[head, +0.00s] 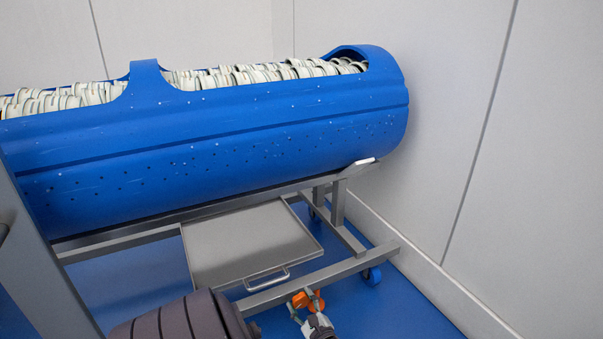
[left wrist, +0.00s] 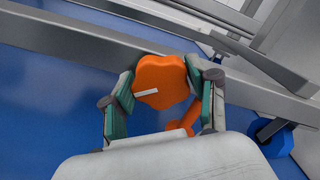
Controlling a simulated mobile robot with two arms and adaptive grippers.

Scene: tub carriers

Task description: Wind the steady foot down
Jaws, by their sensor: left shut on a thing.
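The steady foot's orange lobed knob (left wrist: 160,78) is in the left wrist view, with a white mark on its face. My left gripper (left wrist: 163,98) is shut on it, one finger on each side. A second orange part (left wrist: 183,125) shows just below, partly hidden by the gripper. In the head view the orange knob (head: 314,296) is low in the middle, beside the carrier's lower frame bar (head: 330,276), and my left gripper (head: 306,311) is at it. The foot's lower end and its contact with the floor are hidden. My right gripper is out of view.
The blue perforated tub (head: 250,140), full of pale ring-like pieces (head: 240,77), lies on a grey wheeled frame. A metal tray (head: 250,245) with a handle is under it. Blue floor (head: 400,310) is clear at lower right.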

